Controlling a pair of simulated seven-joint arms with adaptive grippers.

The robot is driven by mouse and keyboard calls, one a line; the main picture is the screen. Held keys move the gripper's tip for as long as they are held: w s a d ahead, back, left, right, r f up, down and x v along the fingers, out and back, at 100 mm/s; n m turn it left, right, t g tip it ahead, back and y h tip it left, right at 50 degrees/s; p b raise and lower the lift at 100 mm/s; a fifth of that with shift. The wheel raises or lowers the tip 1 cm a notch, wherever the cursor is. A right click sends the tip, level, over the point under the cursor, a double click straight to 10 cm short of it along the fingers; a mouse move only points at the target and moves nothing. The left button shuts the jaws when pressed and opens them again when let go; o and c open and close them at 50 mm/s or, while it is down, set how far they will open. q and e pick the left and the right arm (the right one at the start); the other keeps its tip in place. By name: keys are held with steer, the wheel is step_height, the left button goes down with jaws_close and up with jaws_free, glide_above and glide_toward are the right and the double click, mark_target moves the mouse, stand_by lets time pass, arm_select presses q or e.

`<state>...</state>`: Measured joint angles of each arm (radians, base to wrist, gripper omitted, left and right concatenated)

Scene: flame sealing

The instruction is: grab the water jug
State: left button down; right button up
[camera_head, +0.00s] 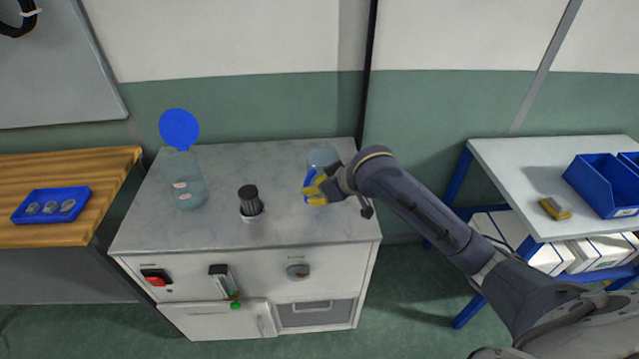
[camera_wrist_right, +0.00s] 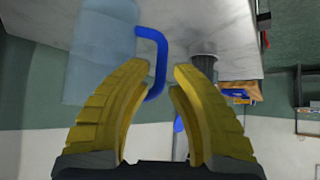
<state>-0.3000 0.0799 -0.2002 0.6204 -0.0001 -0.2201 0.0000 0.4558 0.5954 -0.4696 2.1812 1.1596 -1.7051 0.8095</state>
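The water jug (camera_head: 322,157) is pale, translucent blue and stands at the back right of the cabinet top, partly hidden by my right gripper. It also shows in the right wrist view (camera_wrist_right: 98,55), with its blue handle (camera_wrist_right: 163,50) to the right of its body. My right gripper (camera_head: 312,189) has yellow fingers and is at the handle side of the jug. In the right wrist view the fingers (camera_wrist_right: 163,80) are apart, and the handle lies between their tips. I cannot tell whether either finger touches it. My left gripper is not in view.
A clear container (camera_head: 184,190) with a round blue lid (camera_head: 179,129) stands at the cabinet top's left. A black burner-like piece (camera_head: 250,200) stands mid-top. The cabinet top (camera_head: 285,232) is bare in front. A wooden table (camera_head: 75,168) is left; a white table (camera_head: 540,150) with blue bins is right.

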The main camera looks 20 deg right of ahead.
mark_target(307, 198)
steer(key=shift+x, duration=2.45)
steer(key=shift+a, duration=0.1)
steer(key=shift+c, duration=0.4)
steer(key=shift+r, duration=0.1)
jaws_close()
